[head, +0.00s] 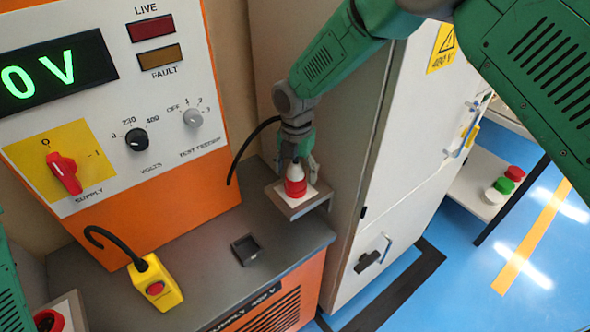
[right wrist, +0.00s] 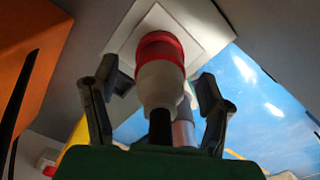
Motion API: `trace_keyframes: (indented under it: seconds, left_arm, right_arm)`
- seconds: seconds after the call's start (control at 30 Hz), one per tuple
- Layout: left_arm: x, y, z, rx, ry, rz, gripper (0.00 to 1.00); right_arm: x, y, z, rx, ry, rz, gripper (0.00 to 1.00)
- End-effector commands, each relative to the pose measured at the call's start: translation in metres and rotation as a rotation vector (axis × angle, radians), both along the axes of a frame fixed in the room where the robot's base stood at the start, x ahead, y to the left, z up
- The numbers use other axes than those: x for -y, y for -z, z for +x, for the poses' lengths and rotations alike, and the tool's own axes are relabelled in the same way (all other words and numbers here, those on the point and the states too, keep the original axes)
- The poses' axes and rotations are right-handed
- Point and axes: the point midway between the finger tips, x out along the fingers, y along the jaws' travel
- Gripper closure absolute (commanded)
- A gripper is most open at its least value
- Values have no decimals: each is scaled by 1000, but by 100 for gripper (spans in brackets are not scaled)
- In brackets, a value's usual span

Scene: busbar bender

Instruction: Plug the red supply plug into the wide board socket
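The supply plug (head: 295,179), red at its front and white behind, stands against a pale square plate on a grey bracket (head: 298,207) at the cabinet's right end. Its black cable (head: 250,146) loops left. My right gripper (head: 298,166) is around the plug from behind. In the right wrist view its fingers are open on both sides of the plug (right wrist: 160,62), with gaps between. The plug's front end is hidden against the plate. A red round socket (head: 48,321) on a pale plate is partly cut off at the bottom left; I cannot tell whether it is the wide one. My left gripper is out of view.
The orange cabinet has a control panel with a red supply switch (head: 64,173). On its grey top are a yellow box with a red button (head: 155,287) and a small dark tray (head: 246,249). A tall grey cabinet (head: 345,150) stands close on the right.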

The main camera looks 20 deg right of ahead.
Motion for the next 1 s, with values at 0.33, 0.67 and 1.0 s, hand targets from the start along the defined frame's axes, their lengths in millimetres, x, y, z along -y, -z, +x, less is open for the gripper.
trace_keyframes:
  seconds: [0.33,0.67,1.0]
  left_arm:
    - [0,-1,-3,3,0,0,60]
    - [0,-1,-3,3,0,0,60]
    - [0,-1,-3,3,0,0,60]
  right_arm:
    - [0,-20,1,3,1,0,33]
    - [0,-88,3,3,0,0,33]
    - [0,-118,3,-1,0,0,33]
